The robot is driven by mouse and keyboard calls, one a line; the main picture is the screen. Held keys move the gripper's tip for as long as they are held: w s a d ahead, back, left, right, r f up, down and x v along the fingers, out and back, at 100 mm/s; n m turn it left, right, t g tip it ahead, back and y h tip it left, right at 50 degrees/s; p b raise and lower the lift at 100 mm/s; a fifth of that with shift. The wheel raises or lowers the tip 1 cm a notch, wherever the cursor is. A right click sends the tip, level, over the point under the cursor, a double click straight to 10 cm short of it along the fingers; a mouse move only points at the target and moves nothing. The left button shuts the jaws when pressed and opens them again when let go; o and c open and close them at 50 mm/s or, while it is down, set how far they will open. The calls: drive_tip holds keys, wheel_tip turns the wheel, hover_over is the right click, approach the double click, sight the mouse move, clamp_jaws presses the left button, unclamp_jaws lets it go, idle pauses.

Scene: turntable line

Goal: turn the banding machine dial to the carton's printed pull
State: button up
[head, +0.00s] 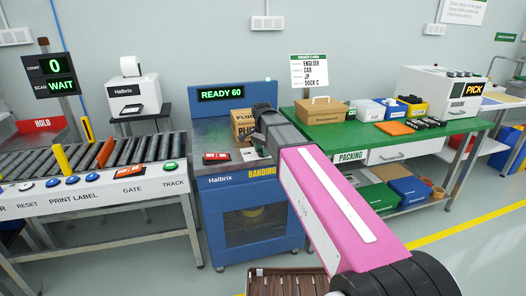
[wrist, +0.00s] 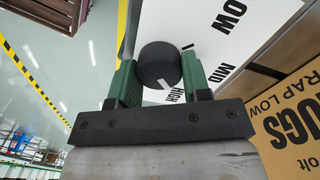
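The banding machine (head: 252,215) is blue, with a green READY 60 display (head: 221,94). In the wrist view its black round dial (wrist: 158,62) is between the two green fingers of my gripper (wrist: 159,75), which appear shut on its sides. A white mark on the dial's lower edge points toward the HIGH label (wrist: 178,96). MID (wrist: 222,72) and LOW (wrist: 230,15) are printed farther round. The brown carton (wrist: 290,125) reads "UGS" and "RAP LOW", partly cut off. In the head view the carton (head: 243,118) stands on the machine; my arm hides the dial and gripper.
A roller conveyor (head: 95,165) stands left, with a label printer (head: 133,93) behind it. A green packing bench (head: 365,138) with boxes stands right. An order card (head: 309,71) rises at its back. A brown slatted crate (head: 287,284) is on the floor in front.

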drive_tip(key=shift+n, duration=0.4)
drive_tip(key=n, duration=0.3)
drive_tip(key=shift+n, duration=0.4)
drive_tip(key=n, duration=0.4)
drive_tip(key=shift+a, duration=0.1)
drive_tip(key=n, duration=0.9)
drive_tip(key=shift+a, duration=0.1)
drive_tip(key=shift+n, duration=0.3)
drive_tip(key=o, duration=0.9)
